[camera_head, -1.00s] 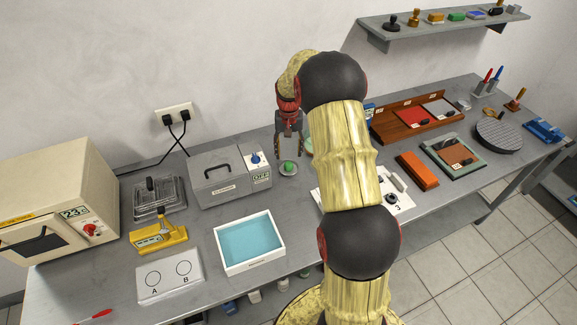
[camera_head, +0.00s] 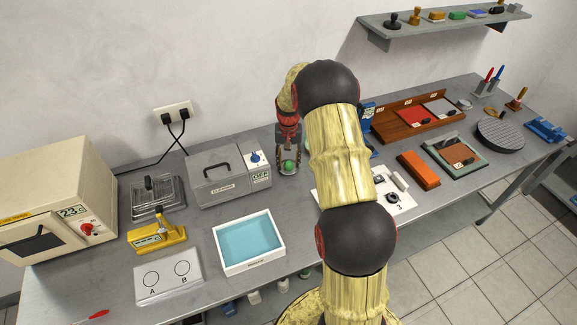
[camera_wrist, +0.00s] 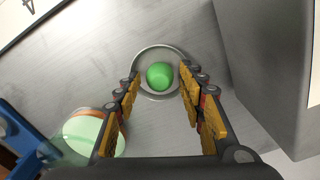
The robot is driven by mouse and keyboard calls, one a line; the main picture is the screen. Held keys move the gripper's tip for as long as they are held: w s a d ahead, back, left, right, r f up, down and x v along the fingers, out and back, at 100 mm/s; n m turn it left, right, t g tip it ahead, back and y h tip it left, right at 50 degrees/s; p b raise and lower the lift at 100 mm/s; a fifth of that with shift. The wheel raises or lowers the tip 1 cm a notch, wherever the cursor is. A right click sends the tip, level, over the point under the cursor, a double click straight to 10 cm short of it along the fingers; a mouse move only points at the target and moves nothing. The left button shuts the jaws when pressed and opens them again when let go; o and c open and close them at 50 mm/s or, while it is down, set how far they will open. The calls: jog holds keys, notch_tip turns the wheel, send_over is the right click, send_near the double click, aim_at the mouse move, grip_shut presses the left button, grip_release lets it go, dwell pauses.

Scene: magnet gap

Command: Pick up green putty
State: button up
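The green putty (camera_head: 288,166) is a small rounded lump on the bench. In the wrist view the putty (camera_wrist: 160,75) sits in a shallow round grey dish (camera_wrist: 140,58). My gripper (camera_wrist: 159,85) is open, with its yellow-padded fingers on either side of the putty and a gap on both sides. In the head view my gripper (camera_head: 288,168) is low over the dish, right of the grey box. I cannot tell the exact height of the fingertips.
The grey box with a handle (camera_head: 215,180) stands close on the left. It also shows at the right in the wrist view (camera_wrist: 262,60). A pale green round object (camera_wrist: 88,138) and a blue device (camera_wrist: 22,135) are close by. A white tray with blue inside (camera_head: 280,243) is in front.

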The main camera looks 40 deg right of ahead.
aim_at(289, 162)
jog(key=c, duration=0.9)
jog(key=shift+r, duration=0.15)
jog(key=shift+r, duration=0.3)
notch_tip(289, 162, up, 2)
jog(key=shift+r+p, duration=0.1)
jog(key=shift+p, duration=0.35)
jog(key=shift+s+a+r+p, duration=0.6)
jog(key=shift+s+a+r, duration=1.75)
jog(key=shift+s+r, duration=0.25)
jog(key=shift+s+a+r+p, duration=0.55)
jog(key=shift+s+a+r, duration=1.8)
jog(key=shift+s, duration=0.3)
